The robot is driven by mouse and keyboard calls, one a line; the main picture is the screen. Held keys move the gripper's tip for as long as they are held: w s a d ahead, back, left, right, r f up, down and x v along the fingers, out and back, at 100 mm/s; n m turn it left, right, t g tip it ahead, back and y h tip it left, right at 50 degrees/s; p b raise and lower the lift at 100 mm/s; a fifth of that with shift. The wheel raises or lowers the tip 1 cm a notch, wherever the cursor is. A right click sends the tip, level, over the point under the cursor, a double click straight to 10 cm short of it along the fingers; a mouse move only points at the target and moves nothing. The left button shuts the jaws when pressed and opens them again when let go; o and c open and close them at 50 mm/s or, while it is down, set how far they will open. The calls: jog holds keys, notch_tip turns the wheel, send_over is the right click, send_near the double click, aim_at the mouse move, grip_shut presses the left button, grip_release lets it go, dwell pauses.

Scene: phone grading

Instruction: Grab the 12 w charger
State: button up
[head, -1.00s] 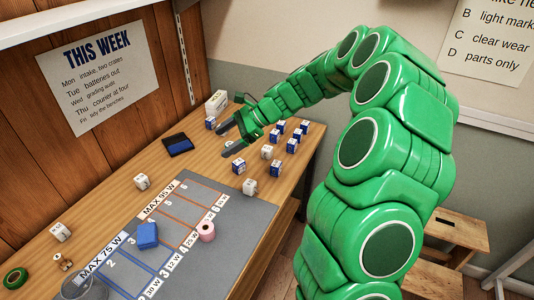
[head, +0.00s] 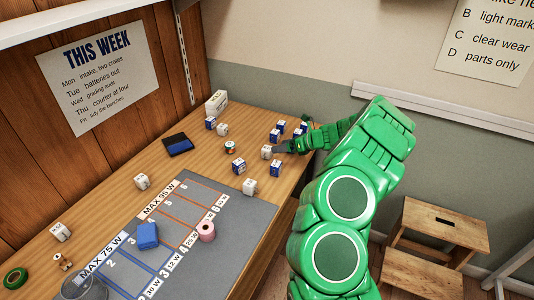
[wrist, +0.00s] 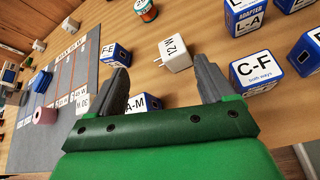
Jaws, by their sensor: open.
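The 12 W charger (wrist: 176,54) is a white block with "12 W" on its top and prongs at its left side. It lies on the bench just beyond my fingertips in the wrist view. In the head view, a white block (head: 266,152) at the tip of my gripper (head: 280,149) appears to be this charger. My gripper (wrist: 162,78) is open and empty in the wrist view, its two fingers apart with the charger ahead between their lines.
Blue-and-white adapter boxes stand close by: C-F (wrist: 253,76) right, A-M (wrist: 137,103) near the left finger, F-E (wrist: 115,53) left. A small round tin (wrist: 146,10) lies beyond. The grey mat (head: 262,214) holds a pink roll (head: 206,232) and blue block (head: 148,235).

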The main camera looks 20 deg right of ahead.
aim_at(266, 154)
jog(key=shift+w+d+f, duration=0.1)
jog(key=shift+d+f, duration=0.35)
jog(key=shift+f, duration=0.05)
jog(key=shift+x, duration=1.05)
jog(key=shift+w+d+x, duration=0.1)
jog(key=shift+x, duration=0.8)
jog(key=shift+w+d+x, duration=0.1)
jog(key=shift+d+x, duration=0.05)
jog(key=shift+x, duration=0.8)
jog(key=shift+w+d+x, duration=0.1)
jog(key=shift+w+x, duration=0.05)
jog(key=shift+x, duration=0.75)
jog(key=shift+f, duration=0.1)
jog(key=shift+c, duration=0.3)
jog(key=c, duration=1)
